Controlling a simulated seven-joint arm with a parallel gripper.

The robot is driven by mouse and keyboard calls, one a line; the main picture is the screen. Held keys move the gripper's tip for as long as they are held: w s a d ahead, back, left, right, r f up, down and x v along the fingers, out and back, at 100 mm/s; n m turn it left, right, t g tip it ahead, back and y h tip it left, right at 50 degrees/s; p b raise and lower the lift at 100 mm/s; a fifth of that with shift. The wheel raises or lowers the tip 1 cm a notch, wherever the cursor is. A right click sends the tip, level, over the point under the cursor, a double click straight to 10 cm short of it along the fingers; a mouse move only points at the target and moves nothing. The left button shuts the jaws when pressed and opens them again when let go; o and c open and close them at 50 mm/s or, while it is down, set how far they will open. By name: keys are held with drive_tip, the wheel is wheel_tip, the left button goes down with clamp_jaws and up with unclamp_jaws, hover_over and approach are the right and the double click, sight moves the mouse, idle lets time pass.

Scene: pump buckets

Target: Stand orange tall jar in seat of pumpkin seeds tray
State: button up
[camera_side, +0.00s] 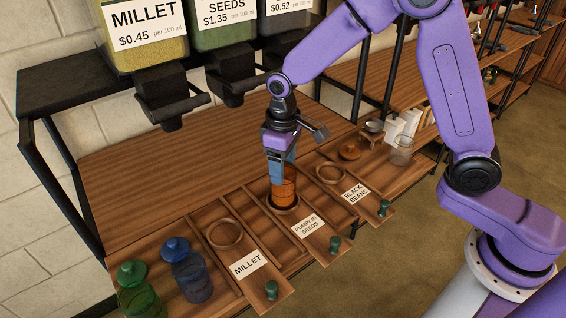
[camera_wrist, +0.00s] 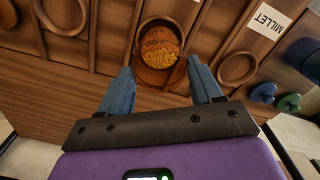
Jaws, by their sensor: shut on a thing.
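The orange tall jar (camera_side: 284,188) is upright at the round seat of the pumpkin seeds tray (camera_side: 310,232), the middle of three trays. Its base is at the seat ring; I cannot tell whether it rests fully on the bottom. In the wrist view the jar (camera_wrist: 160,45) shows from above, with a grainy golden surface inside its rim. My gripper (camera_side: 282,168) comes down from above and is shut on the jar. Its two blue fingers (camera_wrist: 163,82) show either side of the jar in the wrist view. The fingers hide the jar's upper part in the side view.
The millet tray (camera_side: 270,283) with an empty ring is to the left, the black beans tray (camera_side: 372,205) to the right. A blue jar (camera_side: 188,272) and a green jar (camera_side: 138,292) stand front left. An orange lid (camera_side: 349,151) lies at the right. Dispensers (camera_side: 168,92) hang behind.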

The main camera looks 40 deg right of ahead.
drive_tip(key=shift+f, duration=0.2)
idle(0.4)
drive_tip(key=o, duration=1.1)
drive_tip(key=shift+o, duration=0.2)
wheel_tip(320, 180, up, 7)
drive_tip(key=s+d+n, duration=0.3)
drive_tip(key=s+d, duration=0.3)
drive_tip(key=s, duration=0.8)
drive_tip(key=s+d+r+n, duration=0.1)
drive_tip(key=s+d+n, duration=0.2)
drive_tip(key=s, duration=1.1)
drive_tip(key=d, duration=0.3)
drive_tip(key=shift+d+r+n, duration=0.15)
drive_tip(key=shift+d+n, duration=0.15)
drive_tip(key=shift+d, duration=0.05)
